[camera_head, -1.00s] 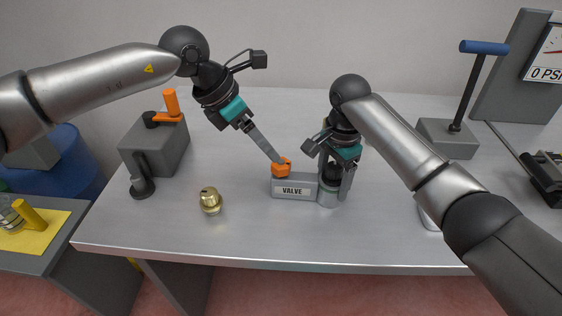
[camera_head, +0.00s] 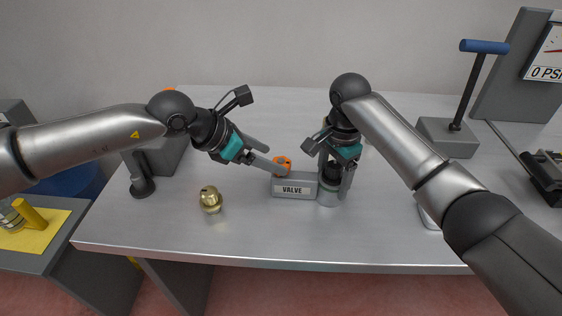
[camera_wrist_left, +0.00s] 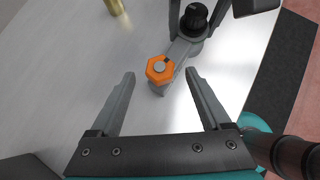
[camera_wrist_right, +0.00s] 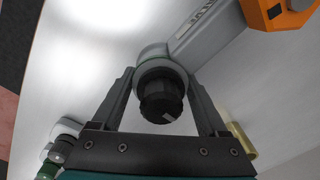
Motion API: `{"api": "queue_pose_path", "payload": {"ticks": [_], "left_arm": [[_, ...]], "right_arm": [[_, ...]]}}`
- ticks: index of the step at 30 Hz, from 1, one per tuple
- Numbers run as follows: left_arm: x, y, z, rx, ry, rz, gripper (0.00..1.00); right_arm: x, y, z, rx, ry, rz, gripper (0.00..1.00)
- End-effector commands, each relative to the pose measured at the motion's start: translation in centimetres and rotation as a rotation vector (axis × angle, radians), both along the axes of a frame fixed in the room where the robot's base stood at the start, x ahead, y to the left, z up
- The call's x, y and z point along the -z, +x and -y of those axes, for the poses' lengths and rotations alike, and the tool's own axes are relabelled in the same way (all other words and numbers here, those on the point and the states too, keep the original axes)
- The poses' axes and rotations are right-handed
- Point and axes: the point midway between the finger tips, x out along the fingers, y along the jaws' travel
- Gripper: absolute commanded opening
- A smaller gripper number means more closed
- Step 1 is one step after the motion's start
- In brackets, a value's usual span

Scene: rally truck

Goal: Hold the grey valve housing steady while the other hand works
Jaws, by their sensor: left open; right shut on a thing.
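The grey valve housing (camera_head: 294,186), labelled VALVE, stands on the table with an orange hex nut (camera_head: 282,163) at its left end. The nut also shows in the left wrist view (camera_wrist_left: 160,69). My right gripper (camera_head: 334,186) is shut on the housing's round right end, its fingers on both sides of the black knob (camera_wrist_right: 162,100). My left gripper (camera_head: 274,160) is open, its fingers pointing at the nut from the left. In the left wrist view the nut lies between and beyond the left fingertips (camera_wrist_left: 160,74), with a gap on each side.
A brass fitting (camera_head: 210,199) stands on the table left of the housing. A dark grey block (camera_head: 167,158) is behind my left arm. A pump with a blue handle (camera_head: 484,47) and a gauge (camera_head: 545,55) stand at the right. The table front (camera_head: 280,240) is clear.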

Motion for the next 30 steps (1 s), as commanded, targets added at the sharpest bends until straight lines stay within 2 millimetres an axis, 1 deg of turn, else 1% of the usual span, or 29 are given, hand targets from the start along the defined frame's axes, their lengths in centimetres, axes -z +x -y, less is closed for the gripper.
{"api": "queue_pose_path", "payload": {"ticks": [1,3,9,13,20,23,30], "left_arm": [[0.8,0.3,0.7,0.001,0.001,-0.002,0.81],[1.5,0.8,1.3,0.001,0.0,-0.001,0.81],[2.9,1.6,2.4,-0.001,0.0,0.001,0.81],[3.2,1.8,2.7,0.0,0.002,0.001,0.81],[3.3,1.8,2.7,-0.001,0.001,0.0,0.81],[3.3,1.8,2.7,-0.001,0.001,0.0,0.72],[3.3,1.8,2.7,-0.001,0.001,0.0,0.45]], "right_arm": [[0.3,-0.2,0.0,0.0,-0.002,-0.007,0.0],[0.3,-0.2,0.0,0.0,-0.002,-0.007,0.0],[0.3,-0.2,0.0,0.0,-0.001,-0.007,0.0],[0.3,-0.2,0.0,0.0,-0.001,-0.007,0.0],[0.3,-0.2,0.0,0.0,-0.001,-0.007,0.0],[0.3,-0.2,0.0,0.0,-0.001,-0.007,0.0],[0.3,-0.2,0.0,0.0,-0.001,-0.007,0.0]]}}
